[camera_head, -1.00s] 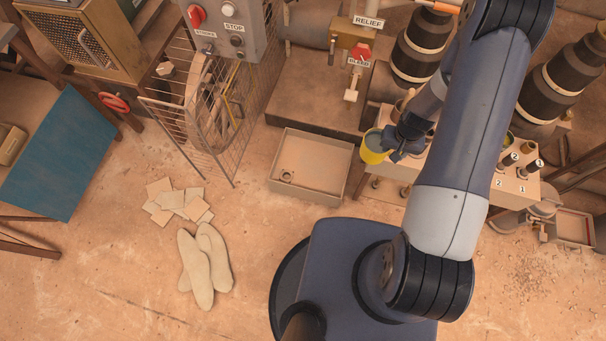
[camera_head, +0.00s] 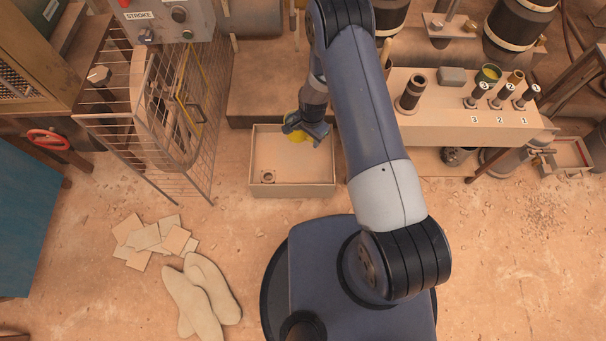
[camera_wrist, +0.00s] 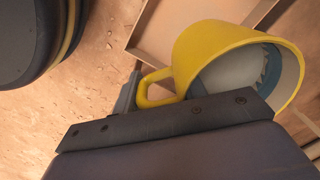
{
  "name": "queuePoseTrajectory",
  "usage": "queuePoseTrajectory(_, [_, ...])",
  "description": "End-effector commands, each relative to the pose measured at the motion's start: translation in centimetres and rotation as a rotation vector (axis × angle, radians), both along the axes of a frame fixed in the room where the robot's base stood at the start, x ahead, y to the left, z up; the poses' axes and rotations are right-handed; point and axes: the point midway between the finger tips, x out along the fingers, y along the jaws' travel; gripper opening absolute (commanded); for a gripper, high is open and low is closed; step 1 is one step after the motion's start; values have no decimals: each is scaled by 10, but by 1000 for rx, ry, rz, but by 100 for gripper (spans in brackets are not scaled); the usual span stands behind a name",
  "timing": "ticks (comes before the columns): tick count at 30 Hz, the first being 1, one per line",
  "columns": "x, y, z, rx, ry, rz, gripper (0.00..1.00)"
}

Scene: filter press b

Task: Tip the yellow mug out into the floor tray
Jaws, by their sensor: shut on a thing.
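The yellow mug (camera_head: 299,137) is held over the floor tray in the head view, mostly hidden by my gripper (camera_head: 305,128). In the wrist view the yellow mug (camera_wrist: 208,55) lies well over on its side, its mouth turned to the right and its handle against the dark jaw of my gripper (camera_wrist: 165,122). Its inside looks pale grey with a dark jagged edge; I cannot tell if anything is pouring. The floor tray (camera_head: 292,190) is a shallow tan box with a small round fitting in its near left corner.
A wire guard cage (camera_head: 165,150) stands left of the tray. Tan sheets (camera_head: 150,240) and pale gloves (camera_head: 200,295) lie on the floor at the front left.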

Motion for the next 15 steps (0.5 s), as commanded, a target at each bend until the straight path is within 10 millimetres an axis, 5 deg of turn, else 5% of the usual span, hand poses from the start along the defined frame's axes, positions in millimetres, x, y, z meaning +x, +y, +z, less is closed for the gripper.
queuePoseTrajectory(1, [3, 9, -24, 0, -1, -38, 0])
queuePoseTrajectory(15, [14, 79, -148, -8, -5, -453, 0])
